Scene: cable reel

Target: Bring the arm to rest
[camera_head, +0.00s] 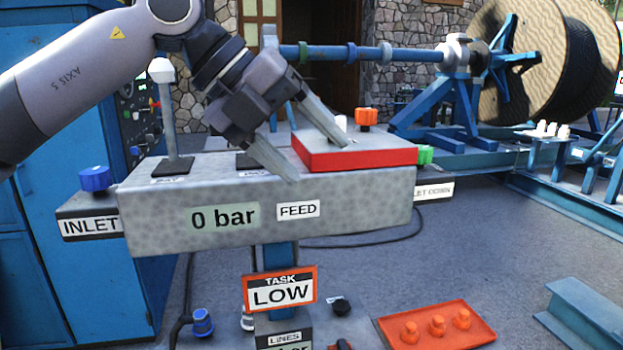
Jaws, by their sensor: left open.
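My left arm comes in from the upper left. Its gripper (318,160) hangs over the grey block marked FEED and 0 bar (265,212), with its two fingers spread apart. One finger reaches down by the block's front top edge, and the other reaches over the red plate (362,158) on the block's right end. I see nothing held between the fingers. Whether the fingertips touch the block or the plate I cannot tell. My right gripper is not in view.
A lever with a pale knob (162,72) stands upright on the block's left. A blue cap (94,178) sits above the INLET label, an orange knob (366,117) behind the plate. An orange tray (437,325) holds orange pieces at the lower right. A large cable reel (535,60) stands behind.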

